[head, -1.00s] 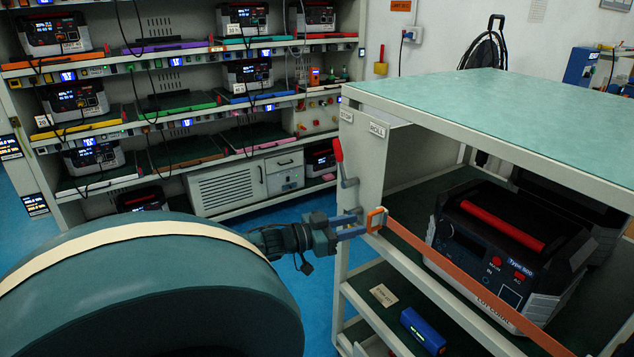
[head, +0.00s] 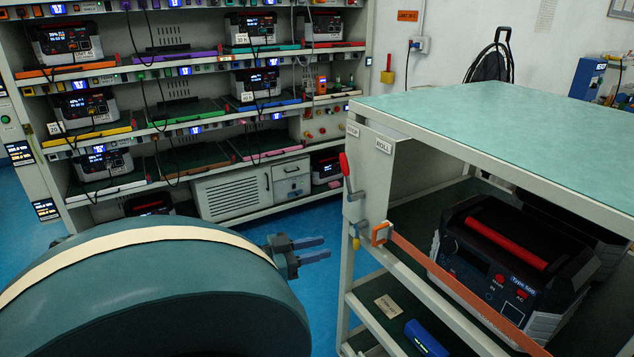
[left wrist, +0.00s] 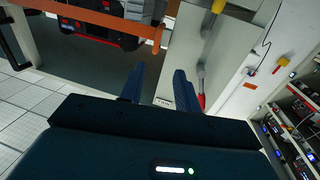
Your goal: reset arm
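My left gripper (head: 326,248) is to the left of the grey cart, over the blue floor. Its two blue fingers are apart with nothing between them. The left wrist view also shows the fingers (left wrist: 158,78) spread and empty, pointing toward the cart. An orange strap (head: 455,288) runs across the cart's open front, and its orange buckle (head: 380,233) sits at the cart's left post, clear of the fingers. A red-handled lever (head: 345,172) is on the post above. My right gripper is not in view.
The cart's green top (head: 500,135) overhangs a black power unit with a red handle (head: 505,245). A blue box (head: 425,338) lies on its lower shelf. A rack (head: 205,215) with several units stands behind. Blue floor lies open between rack and cart.

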